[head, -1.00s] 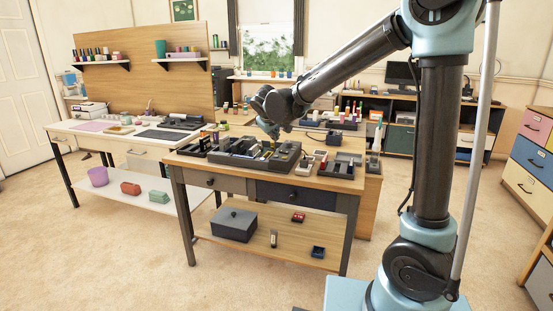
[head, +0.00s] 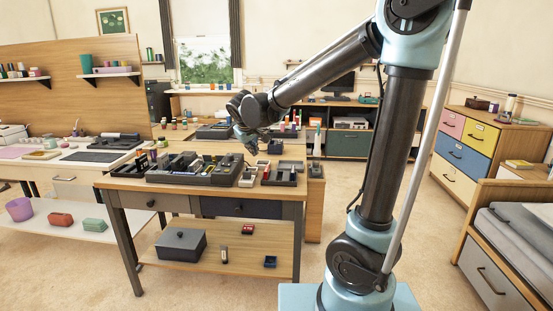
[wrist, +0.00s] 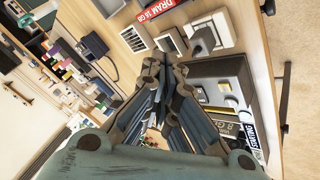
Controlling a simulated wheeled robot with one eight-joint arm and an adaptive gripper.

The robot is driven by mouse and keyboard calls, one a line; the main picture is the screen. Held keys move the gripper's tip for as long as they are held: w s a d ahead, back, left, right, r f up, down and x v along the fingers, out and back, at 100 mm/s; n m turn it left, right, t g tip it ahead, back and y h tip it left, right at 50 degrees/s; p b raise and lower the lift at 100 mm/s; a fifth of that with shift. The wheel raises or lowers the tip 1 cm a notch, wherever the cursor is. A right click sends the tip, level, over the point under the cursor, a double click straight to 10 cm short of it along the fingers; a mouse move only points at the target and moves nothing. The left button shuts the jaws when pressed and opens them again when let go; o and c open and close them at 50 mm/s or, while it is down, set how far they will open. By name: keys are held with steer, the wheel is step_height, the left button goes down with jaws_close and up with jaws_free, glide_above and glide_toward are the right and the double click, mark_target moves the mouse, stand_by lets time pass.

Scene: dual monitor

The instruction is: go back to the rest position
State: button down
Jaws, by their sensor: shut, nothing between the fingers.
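My gripper (head: 250,146) hangs at the end of my arm above the back right part of the wooden workbench (head: 150,184). In the wrist view my gripper (wrist: 172,84) has its fingertips together with nothing between them. The grey organiser tray (head: 217,176) on the bench lies below and left of it. In the wrist view the gripper is beside a dark labelled case (wrist: 225,95), with a gap that I cannot judge.
A lower shelf (head: 215,246) holds a grey lidded box (head: 181,245) and small parts. A white desk (head: 85,172) stands left, coloured drawers (head: 463,150) and a bed-like unit (head: 515,240) right.

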steer(key=s+d+f+m+g, duration=0.1)
steer(key=s+d, duration=0.3)
steer(key=d, duration=0.3)
steer(key=s+d+f+m+g+h, duration=0.15)
steer(key=s+d, duration=0.25)
steer(key=d, duration=0.4)
steer(key=s+d+f+m, duration=0.2)
steer(key=s+d, duration=0.2)
steer(key=d, duration=0.3)
steer(key=s+d+f+m+g+y, duration=0.1)
steer(key=s+d+f, duration=0.3)
steer(key=s, duration=0.5)
steer(key=s+d+f+m+g, duration=0.2)
steer(key=s+d+f, duration=0.3)
steer(key=s, duration=0.4)
steer(key=shift+f+y, duration=0.35)
steer(key=shift+f, duration=0.1)
steer(key=shift+m, duration=0.25)
steer(key=shift+w+f, duration=0.2)
steer(key=shift+w, duration=0.3)
